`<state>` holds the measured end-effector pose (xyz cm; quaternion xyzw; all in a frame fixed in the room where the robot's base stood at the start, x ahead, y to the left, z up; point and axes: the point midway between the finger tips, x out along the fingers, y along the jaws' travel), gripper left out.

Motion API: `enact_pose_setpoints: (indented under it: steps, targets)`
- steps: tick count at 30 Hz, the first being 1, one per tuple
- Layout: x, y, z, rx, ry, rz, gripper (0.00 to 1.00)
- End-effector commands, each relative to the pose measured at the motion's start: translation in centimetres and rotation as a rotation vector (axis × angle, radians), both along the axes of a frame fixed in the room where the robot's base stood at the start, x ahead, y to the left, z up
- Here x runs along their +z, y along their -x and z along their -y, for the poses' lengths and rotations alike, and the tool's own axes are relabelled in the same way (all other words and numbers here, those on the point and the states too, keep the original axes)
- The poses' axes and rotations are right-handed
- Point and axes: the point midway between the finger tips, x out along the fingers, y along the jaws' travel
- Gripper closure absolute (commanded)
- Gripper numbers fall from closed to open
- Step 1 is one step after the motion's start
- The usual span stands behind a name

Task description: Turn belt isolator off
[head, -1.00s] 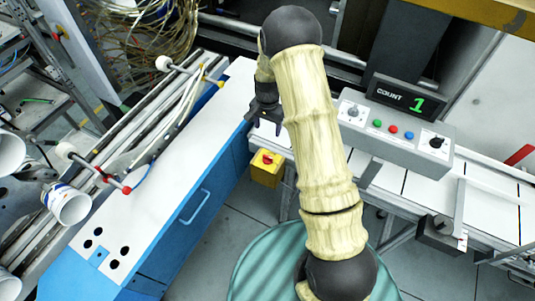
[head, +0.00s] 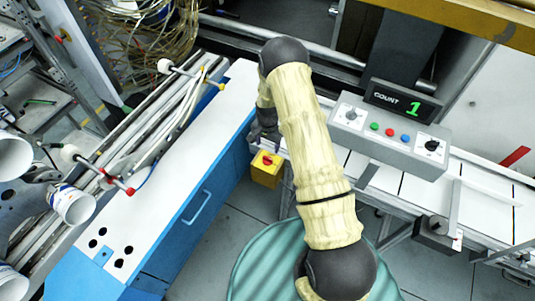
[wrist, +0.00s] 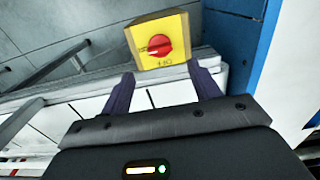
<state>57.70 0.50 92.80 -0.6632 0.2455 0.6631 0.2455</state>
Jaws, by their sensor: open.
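The belt isolator (head: 268,168) is a yellow box with a red rotary knob, low beside the blue cabinet in the head view. In the wrist view the isolator's yellow face (wrist: 174,27) is beyond the fingertips, with its red knob (wrist: 159,45) above the gap between them. The knob's pointer direction is too small to read surely. My gripper (wrist: 164,80) is open and empty, and apart from the knob. In the head view my gripper (head: 267,132) is partly hidden by my arm, just above the isolator.
A blue cabinet with a white top (head: 165,165) stands left of the isolator. A grey control box (head: 390,140) with knobs and coloured buttons sits over the conveyor (head: 485,195) at right, below a display (head: 403,100) reading COUNT 1. Grey floor shows beneath the isolator.

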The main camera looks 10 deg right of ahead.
Motion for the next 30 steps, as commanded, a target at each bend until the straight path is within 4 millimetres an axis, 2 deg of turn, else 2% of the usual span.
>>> enact_pose_setpoints:
  steps: [18, 23, 30]
  targets:
    - [-7.6, 0.0, 0.0, 0.0, -0.001, -0.001, 0.38]
    - [-8.3, 0.0, 0.0, 0.0, 0.0, 0.0, 0.38]
    - [-8.4, 0.0, 0.0, 0.0, 0.0, 0.0, 0.38]
